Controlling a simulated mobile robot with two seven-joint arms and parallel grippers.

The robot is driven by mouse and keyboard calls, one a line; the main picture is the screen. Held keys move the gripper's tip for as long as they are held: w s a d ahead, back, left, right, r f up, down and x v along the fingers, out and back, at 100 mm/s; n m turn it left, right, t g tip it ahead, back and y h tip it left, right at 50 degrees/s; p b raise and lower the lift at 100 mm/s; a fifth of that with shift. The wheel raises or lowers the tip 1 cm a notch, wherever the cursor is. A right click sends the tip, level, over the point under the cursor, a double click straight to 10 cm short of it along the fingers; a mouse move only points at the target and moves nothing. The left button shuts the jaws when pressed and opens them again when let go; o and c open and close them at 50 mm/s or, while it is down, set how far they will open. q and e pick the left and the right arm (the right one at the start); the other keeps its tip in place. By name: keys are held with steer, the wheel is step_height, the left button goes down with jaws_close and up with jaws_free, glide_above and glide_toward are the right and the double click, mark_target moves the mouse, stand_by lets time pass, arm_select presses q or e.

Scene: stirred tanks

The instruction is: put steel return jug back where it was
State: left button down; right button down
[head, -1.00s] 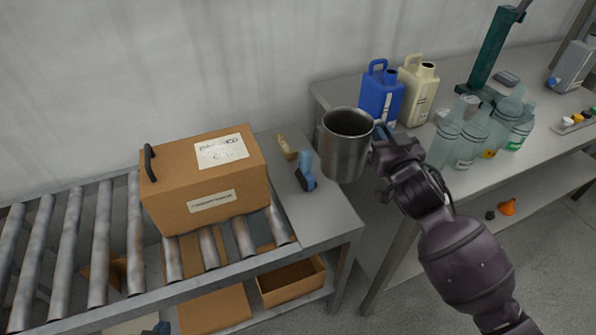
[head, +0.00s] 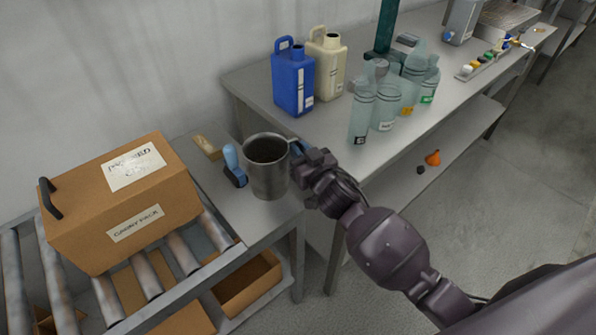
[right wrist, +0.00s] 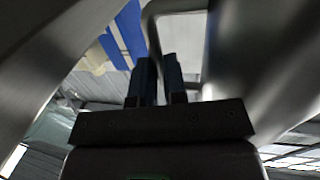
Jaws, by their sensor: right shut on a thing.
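The steel jug (head: 268,172) is a grey metal cup shape, upright, with a dark inside, over the right end of the small steel side table in the head view. I cannot tell whether its base touches the table. My right gripper (head: 301,150) is at the jug's right side, shut on its handle. In the right wrist view the two dark fingers (right wrist: 159,80) are close together at the handle (right wrist: 150,30), and blurred steel fills both sides. My left gripper is not in view.
A blue-handled tool (head: 233,166) and a tan brush (head: 207,147) lie left of the jug. A cardboard box (head: 120,205) stands on the rollers. A blue jug (head: 293,80), a cream jug (head: 327,65) and several clear bottles (head: 385,105) stand on the bench (head: 262,92).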

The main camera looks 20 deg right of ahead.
step_height(320, 180, down, 6)
steer(key=b, duration=0.2)
steer(key=shift+f, duration=0.15)
steer(key=c, duration=1.6)
jaws_free()
steer(key=shift+f, duration=0.25)
steer(key=shift+c, duration=0.2)
steer(key=o, duration=0.5)
steer(key=shift+c, duration=0.2)
steer(key=shift+r, duration=0.1)
